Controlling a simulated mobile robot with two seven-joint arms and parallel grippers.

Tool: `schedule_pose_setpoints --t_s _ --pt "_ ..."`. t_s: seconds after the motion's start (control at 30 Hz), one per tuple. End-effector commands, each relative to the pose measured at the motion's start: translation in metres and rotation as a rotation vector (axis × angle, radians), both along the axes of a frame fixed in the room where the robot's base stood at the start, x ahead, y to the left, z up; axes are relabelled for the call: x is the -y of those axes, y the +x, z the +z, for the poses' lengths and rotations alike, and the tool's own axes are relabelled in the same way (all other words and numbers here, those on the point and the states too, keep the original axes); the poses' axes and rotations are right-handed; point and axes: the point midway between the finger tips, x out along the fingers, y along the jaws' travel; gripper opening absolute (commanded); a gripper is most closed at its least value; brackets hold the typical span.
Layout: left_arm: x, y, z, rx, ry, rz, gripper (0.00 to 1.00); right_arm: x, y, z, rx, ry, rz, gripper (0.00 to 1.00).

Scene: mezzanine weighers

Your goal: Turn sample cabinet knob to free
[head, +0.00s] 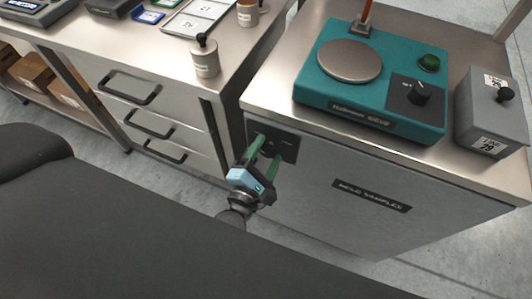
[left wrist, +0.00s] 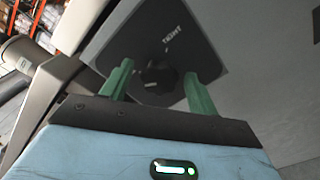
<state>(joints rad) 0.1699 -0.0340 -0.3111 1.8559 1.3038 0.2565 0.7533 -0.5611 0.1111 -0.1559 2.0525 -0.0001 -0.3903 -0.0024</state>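The sample cabinet (head: 330,215) is a grey box under the right counter, with a dark label reading something like "HELD SAMPLES". A black plate (head: 290,147) is on its front at the upper left. In the left wrist view the plate (left wrist: 185,28) carries the word "TIGHT" and a dark knob (left wrist: 178,82); a second word beside the knob is partly hidden. My left gripper (head: 268,147) is in front of the plate. Its green fingers are apart, one on each side of the knob, with gaps showing in the left wrist view (left wrist: 158,82). My right gripper is out of view.
A teal weigher (head: 340,98) with a round pan stands on the cabinet top, beside a grey box with a black knob (head: 490,125). At left is a drawer unit with black handles (head: 130,88); a weight-like cylinder (head: 205,62) stands on it.

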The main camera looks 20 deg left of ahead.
Motion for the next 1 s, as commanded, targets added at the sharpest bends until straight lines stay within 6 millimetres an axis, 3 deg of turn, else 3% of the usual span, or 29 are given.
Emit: schedule_pose_setpoints --t_s 0.27,0.7,1.0 --pt "0.000 -0.003 -0.001 -0.001 0.002 -0.001 0.60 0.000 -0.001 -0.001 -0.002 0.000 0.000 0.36" --pt "-0.002 -0.064 -0.002 -0.002 0.003 -0.002 0.60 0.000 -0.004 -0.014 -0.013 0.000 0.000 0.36" --pt "-0.002 -0.079 0.000 -0.001 0.000 -0.001 0.60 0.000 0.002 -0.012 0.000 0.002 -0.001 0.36"
